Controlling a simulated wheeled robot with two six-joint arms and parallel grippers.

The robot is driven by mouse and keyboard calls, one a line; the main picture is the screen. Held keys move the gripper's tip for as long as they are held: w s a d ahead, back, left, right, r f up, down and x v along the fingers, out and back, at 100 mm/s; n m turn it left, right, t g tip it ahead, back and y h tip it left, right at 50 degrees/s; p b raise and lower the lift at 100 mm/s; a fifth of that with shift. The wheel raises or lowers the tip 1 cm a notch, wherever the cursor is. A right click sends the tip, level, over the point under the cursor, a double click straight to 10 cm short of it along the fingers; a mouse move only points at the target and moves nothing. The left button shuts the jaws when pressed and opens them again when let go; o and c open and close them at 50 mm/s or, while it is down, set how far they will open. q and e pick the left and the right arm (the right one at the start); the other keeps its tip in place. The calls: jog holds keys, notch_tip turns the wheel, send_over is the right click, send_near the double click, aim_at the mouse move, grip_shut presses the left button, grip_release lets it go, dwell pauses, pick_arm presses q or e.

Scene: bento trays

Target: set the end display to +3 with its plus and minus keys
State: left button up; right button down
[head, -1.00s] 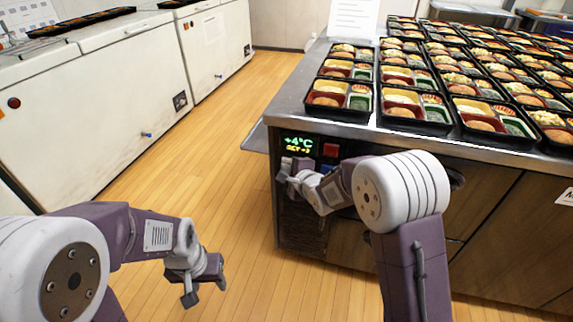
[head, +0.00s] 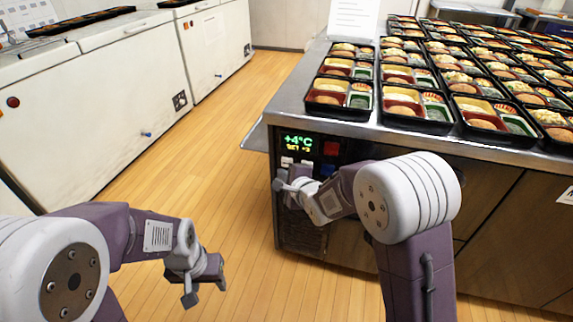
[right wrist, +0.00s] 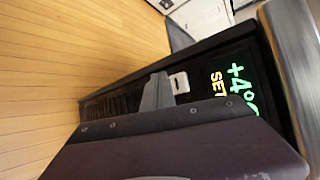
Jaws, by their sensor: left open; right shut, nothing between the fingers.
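The end display (head: 298,142) is on the dark panel at the counter's end. It reads +4°C in large green characters, above a small yellow SET line whose sign and digit are too small to read surely. Two white keys sit below it, a left key (head: 287,161) and a right key (head: 306,163). My right gripper (head: 281,184) is shut and empty, just below the keys and apart from them. The right wrist view shows the finger (right wrist: 157,92) beside one white key (right wrist: 179,82), with the display (right wrist: 237,88) partly cut off. My left gripper (head: 207,290) is open and empty over the floor.
A red button (head: 331,148) and a partly hidden blue button (head: 327,170) are right of the keys. The steel counter (head: 290,100) overhangs the panel and carries many bento trays. White freezers (head: 90,110) stand at left. The floor (head: 215,130) between is clear.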

jog(key=s, duration=0.1)
jog(key=s+a, duration=0.1)
jog(key=s, duration=0.1)
jog(key=shift+s+b, duration=0.2)
jog(key=shift+b, duration=0.1)
dwell(1.1)
